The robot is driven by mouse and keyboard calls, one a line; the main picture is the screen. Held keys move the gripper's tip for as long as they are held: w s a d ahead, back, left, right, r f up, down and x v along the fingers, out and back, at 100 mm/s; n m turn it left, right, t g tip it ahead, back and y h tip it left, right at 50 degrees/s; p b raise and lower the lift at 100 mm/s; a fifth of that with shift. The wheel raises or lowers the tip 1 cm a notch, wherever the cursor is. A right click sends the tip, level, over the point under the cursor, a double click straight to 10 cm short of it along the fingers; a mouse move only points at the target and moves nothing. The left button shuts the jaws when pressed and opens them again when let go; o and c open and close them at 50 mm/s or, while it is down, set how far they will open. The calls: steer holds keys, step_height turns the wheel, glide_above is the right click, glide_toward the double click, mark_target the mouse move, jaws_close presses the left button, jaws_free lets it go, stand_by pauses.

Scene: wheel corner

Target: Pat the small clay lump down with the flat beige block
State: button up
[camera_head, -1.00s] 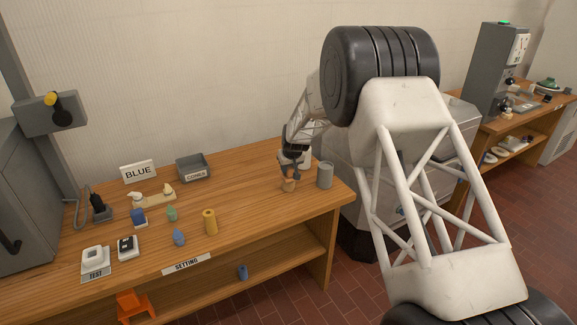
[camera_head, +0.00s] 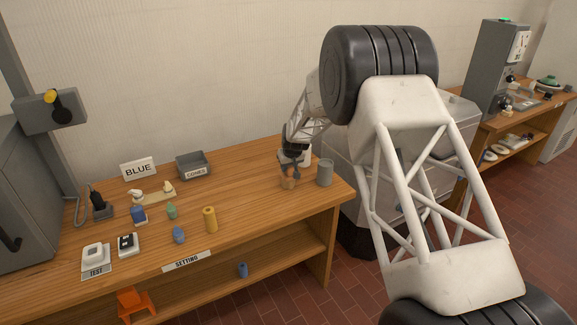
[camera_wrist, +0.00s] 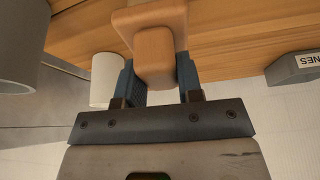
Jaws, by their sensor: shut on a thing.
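The flat beige block (camera_head: 288,183) is in my gripper (camera_head: 290,174), at the right end of the wooden table. In the wrist view the block (camera_wrist: 154,52) shows as a narrower grip part on a wider, flat, rounded base. The two blue fingers of my gripper (camera_wrist: 160,82) are shut on the grip part from either side. The base is at or close to the table top; I cannot tell whether it touches anything. I cannot make out the small clay lump in either view; it may be hidden under the block.
A grey cylinder (camera_head: 325,172) stands close to the right of my gripper, and a white cylinder (camera_wrist: 105,80) stands nearby. A grey CONES bin (camera_head: 193,166) is at the back. A yellow cylinder (camera_head: 210,220) and several small items are further left. Bare wood lies between.

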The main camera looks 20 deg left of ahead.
steer(key=shift+f, duration=0.75)
stand_by(2.0)
steer(key=shift+r, duration=0.1)
steer(key=shift+r, duration=1.75)
steer(key=shift+f, duration=0.15)
steer(key=shift+f, duration=1)
steer(key=shift+f, duration=0.7)
stand_by(1.5)
